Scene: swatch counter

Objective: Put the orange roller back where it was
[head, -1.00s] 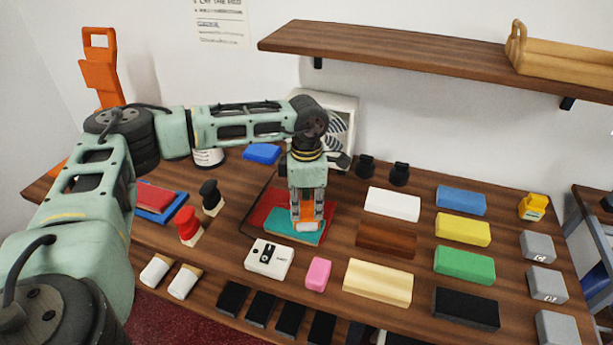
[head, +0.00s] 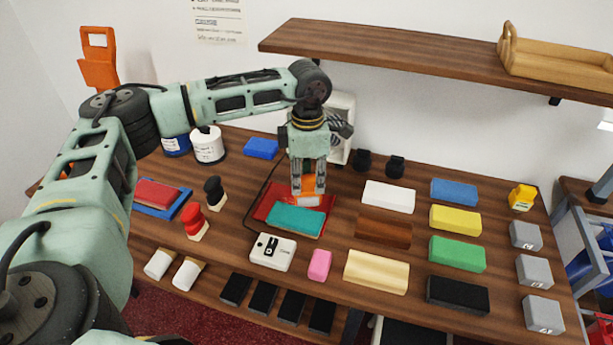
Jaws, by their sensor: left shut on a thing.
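My left gripper (head: 308,176) comes down from above at the middle of the counter and is shut on the orange roller (head: 309,188). The roller's orange body shows between the fingers, with a pale lower end (head: 310,201). It is just above or behind the teal block (head: 296,220), which lies on a red tray (head: 263,211). I cannot tell whether the roller touches either one. The fingers hide part of the roller. My right gripper is not in view.
A white box with a black switch (head: 272,252) and a pink block (head: 320,265) stand in front. Colored blocks, such as a white one (head: 388,199), fill the right. Red (head: 194,222) and black (head: 214,193) stamp-like pieces stand left. A wooden shelf (head: 400,53) overhangs the back.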

